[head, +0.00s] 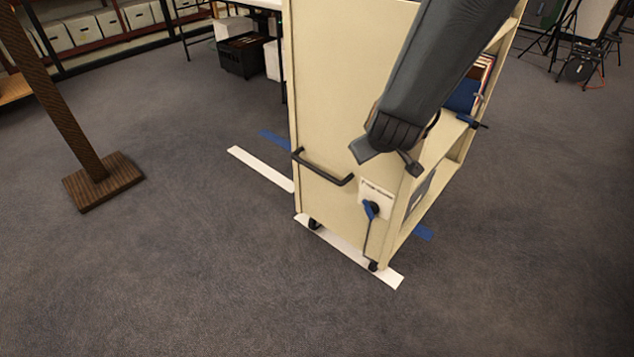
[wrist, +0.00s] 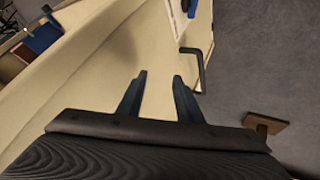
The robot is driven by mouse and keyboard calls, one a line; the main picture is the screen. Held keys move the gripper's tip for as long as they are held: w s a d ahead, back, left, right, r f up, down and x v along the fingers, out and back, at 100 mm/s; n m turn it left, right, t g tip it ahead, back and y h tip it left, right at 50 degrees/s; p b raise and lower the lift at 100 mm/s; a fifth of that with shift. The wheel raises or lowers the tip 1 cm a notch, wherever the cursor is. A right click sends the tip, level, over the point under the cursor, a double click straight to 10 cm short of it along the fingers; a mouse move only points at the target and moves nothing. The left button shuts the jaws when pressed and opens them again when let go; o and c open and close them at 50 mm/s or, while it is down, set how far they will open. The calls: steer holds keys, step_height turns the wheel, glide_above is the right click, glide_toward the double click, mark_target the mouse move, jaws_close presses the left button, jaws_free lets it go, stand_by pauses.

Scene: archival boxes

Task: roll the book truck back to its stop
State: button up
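The cream book truck (head: 335,75) stands on small dark casters, its near end panel facing me. A black bar handle (head: 325,172) is fixed to that panel; it also shows in the wrist view (wrist: 203,70). Right of it, a white plate (head: 375,193) carries a blue lever (head: 371,209). The near casters are at a white floor strip (head: 390,276). My gripper (head: 390,162) is above the plate, up and right of the handle. In the wrist view its two fingers (wrist: 158,80) are apart with nothing between them; the handle lies just beyond and right of them.
A second white strip (head: 262,170) and blue tape (head: 274,140) lie left of the truck; more blue tape (head: 423,232) is at its right. A wooden post on a square base (head: 103,182) stands at left. Books (head: 465,95) sit on the truck's shelf. Near carpet is clear.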

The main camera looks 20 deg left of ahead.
steer(key=w+a+f+n+t+b, duration=0.4)
steer(key=a+f+b, duration=0.3)
steer(key=a+f, duration=0.35)
steer(key=n+t+h+b, duration=0.2)
steer(key=n+t+b, duration=0.15)
steer(key=b, duration=0.35)
glide_toward(315, 171)
steer(key=w, duration=0.5)
steer(key=w+f+b, duration=0.1)
steer(key=w, duration=0.2)
steer(key=w+f+b, duration=0.1)
steer(key=w, duration=0.2)
steer(key=shift+a+f, duration=0.1)
steer(key=shift+a, duration=0.05)
jaws_close()
